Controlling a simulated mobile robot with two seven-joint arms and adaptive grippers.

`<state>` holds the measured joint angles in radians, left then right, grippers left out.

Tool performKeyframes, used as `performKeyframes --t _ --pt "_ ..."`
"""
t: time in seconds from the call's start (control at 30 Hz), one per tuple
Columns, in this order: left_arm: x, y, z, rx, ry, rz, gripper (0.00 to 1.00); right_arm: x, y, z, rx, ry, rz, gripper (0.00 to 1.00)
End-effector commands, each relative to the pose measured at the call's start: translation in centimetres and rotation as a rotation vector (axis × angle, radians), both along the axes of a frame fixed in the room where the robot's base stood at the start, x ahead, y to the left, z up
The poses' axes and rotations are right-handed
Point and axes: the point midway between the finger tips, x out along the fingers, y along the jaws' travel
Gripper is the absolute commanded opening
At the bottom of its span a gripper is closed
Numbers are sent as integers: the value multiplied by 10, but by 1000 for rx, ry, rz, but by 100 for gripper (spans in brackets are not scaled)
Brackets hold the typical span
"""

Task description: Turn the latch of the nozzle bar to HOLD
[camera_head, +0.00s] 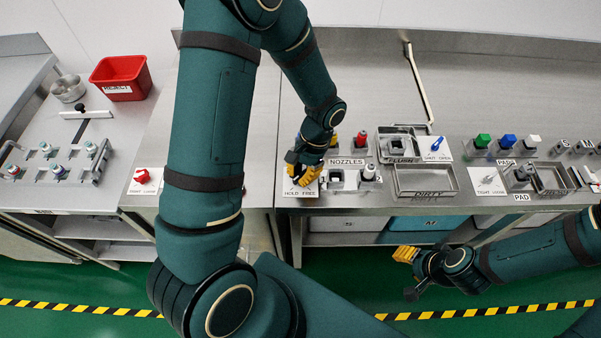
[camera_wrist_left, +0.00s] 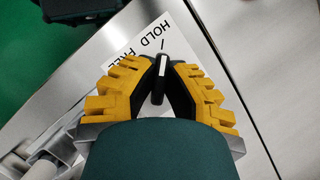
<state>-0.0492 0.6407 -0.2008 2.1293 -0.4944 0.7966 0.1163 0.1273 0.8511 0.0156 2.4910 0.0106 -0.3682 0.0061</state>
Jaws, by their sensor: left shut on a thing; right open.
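My left gripper (camera_head: 303,177) is over the HOLD/FREE plate (camera_head: 292,193) at the bench's front edge. In the left wrist view the yellow fingers of my left gripper (camera_wrist_left: 160,95) are shut on the latch (camera_wrist_left: 162,68), a dark handle with a white line on top. The white plate (camera_wrist_left: 134,55) shows the words HOLD and FREE beside a short tick mark. The white line lies close to that tick, near the word HOLD. My right gripper (camera_head: 408,270) is open and empty, in front of the bench.
The DIRTY tray (camera_head: 424,193) is further right. A red knob (camera_head: 142,176) sits on the left bench, with a red bin (camera_head: 122,86) behind.

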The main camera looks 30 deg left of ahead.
Motion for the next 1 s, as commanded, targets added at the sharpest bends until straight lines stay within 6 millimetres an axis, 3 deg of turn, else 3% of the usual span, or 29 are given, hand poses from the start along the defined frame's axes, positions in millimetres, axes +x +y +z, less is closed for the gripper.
performKeyframes --t 0.43,0.5,0.53,0.87,1.0 --pt "-1 0 -1 0 3 -10 0 0 0 0 0 0 0 47" --pt "-1 0 -1 0 3 -9 34 0 0 0 0 0 0 47" --pt "-1 0 -1 0 3 -9 41 0 0 0 0 0 0 47" --pt "0 0 1 0 0 -9 41 0 0 0 0 0 0 47" --pt "6 -2 13 0 -4 -8 41 0 0 0 0 0 0 47"
